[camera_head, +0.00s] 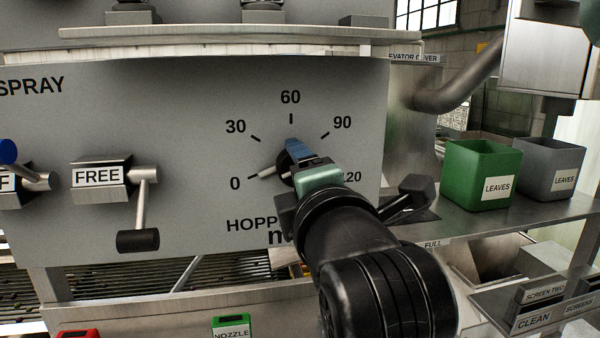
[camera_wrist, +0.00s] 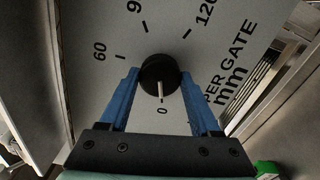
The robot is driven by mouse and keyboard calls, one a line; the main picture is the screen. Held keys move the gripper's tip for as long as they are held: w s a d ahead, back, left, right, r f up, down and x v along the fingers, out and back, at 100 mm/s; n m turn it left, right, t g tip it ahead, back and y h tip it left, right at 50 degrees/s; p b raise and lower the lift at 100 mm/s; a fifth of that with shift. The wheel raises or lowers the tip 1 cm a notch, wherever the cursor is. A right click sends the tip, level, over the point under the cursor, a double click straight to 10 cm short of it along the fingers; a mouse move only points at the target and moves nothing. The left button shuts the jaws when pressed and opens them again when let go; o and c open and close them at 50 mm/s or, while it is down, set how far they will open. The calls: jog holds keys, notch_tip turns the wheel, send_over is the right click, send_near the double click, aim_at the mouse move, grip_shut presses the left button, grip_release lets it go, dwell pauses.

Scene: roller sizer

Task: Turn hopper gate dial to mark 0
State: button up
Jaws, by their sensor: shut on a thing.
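The hopper gate dial is a round black knob (camera_head: 283,161) with a pale pointer (camera_head: 264,171), on a grey panel with marks from 0 to 120. In the head view the pointer points left and slightly down, toward the 0 mark. In the wrist view the knob (camera_wrist: 151,68) shows its pointer (camera_wrist: 160,88) aimed down at the 0 label, in line with it as far as I can see. My gripper (camera_wrist: 160,74) has its two blue fingers shut on the knob, one on each side. In the head view my gripper (camera_head: 291,150) and wrist hide the knob's right side.
Left of the dial are a FREE lever (camera_head: 139,238) with a black handle and a blue-ended lever (camera_head: 8,152). A green LEAVES bin (camera_head: 470,163) and a grey LEAVES bin (camera_head: 551,160) stand on a shelf to the right. A metal ledge (camera_head: 200,40) runs above the panel.

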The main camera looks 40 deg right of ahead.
jog(key=o, duration=1.4)
jog(key=b+v, duration=0.1)
jog(key=v, duration=0.2)
jog(key=b+v, duration=0.1)
jog(key=v, duration=0.1)
jog(key=b+v, duration=0.2)
jog(key=v, duration=0.1)
jog(key=shift+s+a+f, duration=0.1)
jog(key=shift+s+f, duration=0.15)
jog(key=shift+b, duration=0.55)
